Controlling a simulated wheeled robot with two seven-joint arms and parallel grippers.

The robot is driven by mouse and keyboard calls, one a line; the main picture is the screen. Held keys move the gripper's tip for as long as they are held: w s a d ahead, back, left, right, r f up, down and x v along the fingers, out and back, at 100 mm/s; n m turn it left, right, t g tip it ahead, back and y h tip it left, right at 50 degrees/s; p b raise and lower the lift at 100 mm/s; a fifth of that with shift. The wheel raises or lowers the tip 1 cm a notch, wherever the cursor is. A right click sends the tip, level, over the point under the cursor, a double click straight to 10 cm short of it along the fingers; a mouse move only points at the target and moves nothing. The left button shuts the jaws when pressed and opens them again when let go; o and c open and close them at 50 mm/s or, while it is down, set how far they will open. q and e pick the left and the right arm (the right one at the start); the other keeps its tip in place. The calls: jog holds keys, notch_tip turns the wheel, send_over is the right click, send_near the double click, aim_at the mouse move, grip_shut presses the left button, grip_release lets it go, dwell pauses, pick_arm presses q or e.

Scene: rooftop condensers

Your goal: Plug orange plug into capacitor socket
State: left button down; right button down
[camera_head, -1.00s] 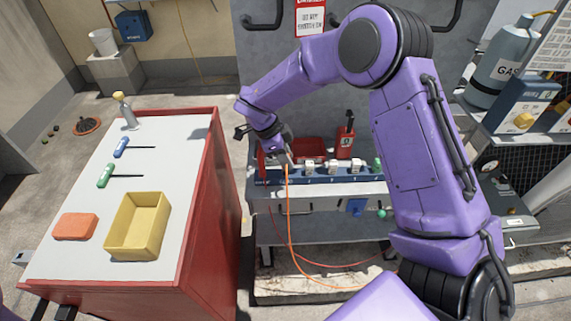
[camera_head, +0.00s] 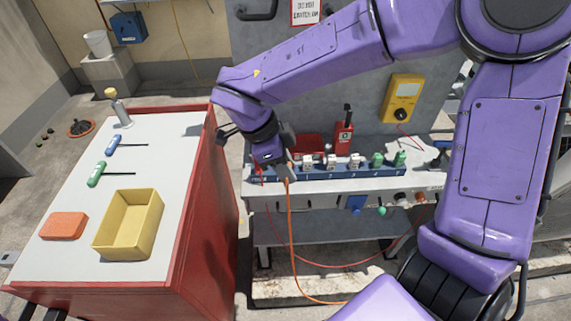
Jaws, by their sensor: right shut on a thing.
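My right gripper (camera_head: 286,171) is at the left end of the blue numbered strip (camera_head: 340,172) on the grey bench, pointing down. It is shut on the orange plug, which its fingers mostly hide. The plug's orange cable (camera_head: 290,225) hangs from the fingers down past the bench front. The strip carries several white and green plugs or fittings in a row to the right of my gripper. I cannot tell which opening is the capacitor socket, or whether the plug touches the strip. My left gripper is not in view.
A red tray (camera_head: 306,144), a red bottle-like container (camera_head: 344,138) and a yellow meter (camera_head: 402,98) stand behind the strip. A red cart (camera_head: 212,200) at left holds a yellow bin (camera_head: 128,224), an orange block (camera_head: 64,225) and screwdrivers (camera_head: 97,174). A gap separates cart and bench.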

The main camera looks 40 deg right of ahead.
dwell(0.4)
jog(key=shift+p, duration=0.45)
notch_tip(320, 180, up, 4)
jog(key=p, duration=0.5)
dwell(0.4)
